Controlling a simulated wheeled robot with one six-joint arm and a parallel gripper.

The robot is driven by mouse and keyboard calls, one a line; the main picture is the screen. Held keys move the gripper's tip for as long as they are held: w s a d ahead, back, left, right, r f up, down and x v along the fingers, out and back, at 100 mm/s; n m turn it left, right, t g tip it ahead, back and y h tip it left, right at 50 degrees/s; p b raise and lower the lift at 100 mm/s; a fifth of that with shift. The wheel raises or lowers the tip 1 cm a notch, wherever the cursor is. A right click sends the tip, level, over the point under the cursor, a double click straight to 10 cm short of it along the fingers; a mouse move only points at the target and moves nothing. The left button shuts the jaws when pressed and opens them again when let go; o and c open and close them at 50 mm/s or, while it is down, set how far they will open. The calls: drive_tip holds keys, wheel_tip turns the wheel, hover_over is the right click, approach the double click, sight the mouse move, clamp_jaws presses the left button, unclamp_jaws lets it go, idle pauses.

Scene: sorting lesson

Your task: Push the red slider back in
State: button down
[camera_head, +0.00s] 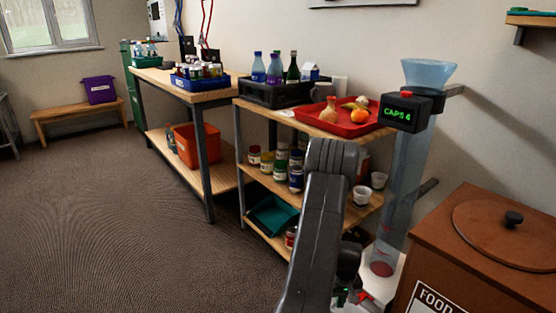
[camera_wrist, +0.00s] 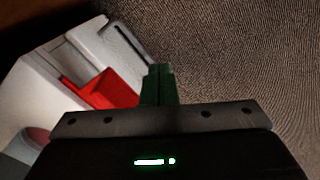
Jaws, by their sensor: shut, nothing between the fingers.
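The red slider (camera_wrist: 108,90) shows in the wrist view, at the side of a white housing (camera_wrist: 98,46). Part of it sticks out of the housing. My gripper (camera_wrist: 159,72) has its green fingers closed together with nothing between them. The fingertips are just right of the red slider in the picture; I cannot tell whether they touch it. In the head view my arm hides most of the slider, and my gripper (camera_head: 348,297) shows only in part near the bottom. The clear tube (camera_head: 397,195) rises above the white base, with a red cap at its bottom and a display reading CAPS 6.
A brown food-waste bin (camera_head: 480,250) stands close at the right. A wooden shelf (camera_head: 245,102) with a red tray (camera_head: 330,124), bottles and jars stands behind my arm. A workbench (camera_head: 165,78) is further left. The carpeted floor at the left is clear.

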wheel_tip(320, 180, up, 8)
drive_tip(key=p, duration=0.5)
drive_tip(key=shift+f, duration=0.1)
wheel_tip(320, 180, down, 8)
drive_tip(key=w+d+b, duration=0.1)
drive_tip(key=b, duration=0.4)
drive_tip(key=shift+d, duration=0.15)
idle(0.3)
